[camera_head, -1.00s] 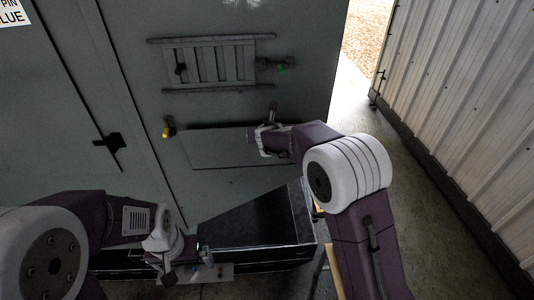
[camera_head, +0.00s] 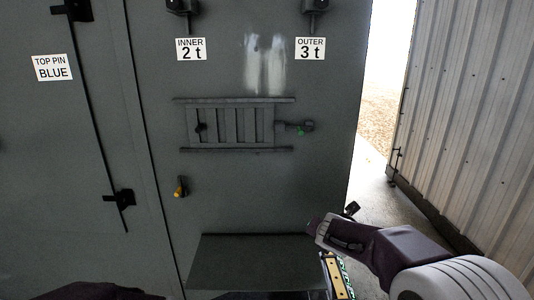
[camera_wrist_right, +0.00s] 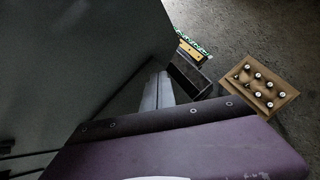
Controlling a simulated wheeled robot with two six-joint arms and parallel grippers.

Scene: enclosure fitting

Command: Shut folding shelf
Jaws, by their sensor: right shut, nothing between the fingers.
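The folding shelf (camera_head: 255,262) is a dark grey panel low on the grey enclosure wall in the head view. It appears to stand out from the wall, its back edge along the wall and its front edge nearer me. My right gripper (camera_head: 352,208) is right of and above the shelf, apart from it, shut and empty. In the right wrist view mostly a purple link of my own shows, and the fingertips cannot be made out. My left gripper is out of view; only a purple piece of that arm shows at the bottom edge.
A yellow-and-green part (camera_head: 335,275) is beside the shelf's right end. The right wrist view shows a black bin (camera_wrist_right: 190,75) and a board with white knobs (camera_wrist_right: 262,88). A corrugated wall (camera_head: 460,120) stands right.

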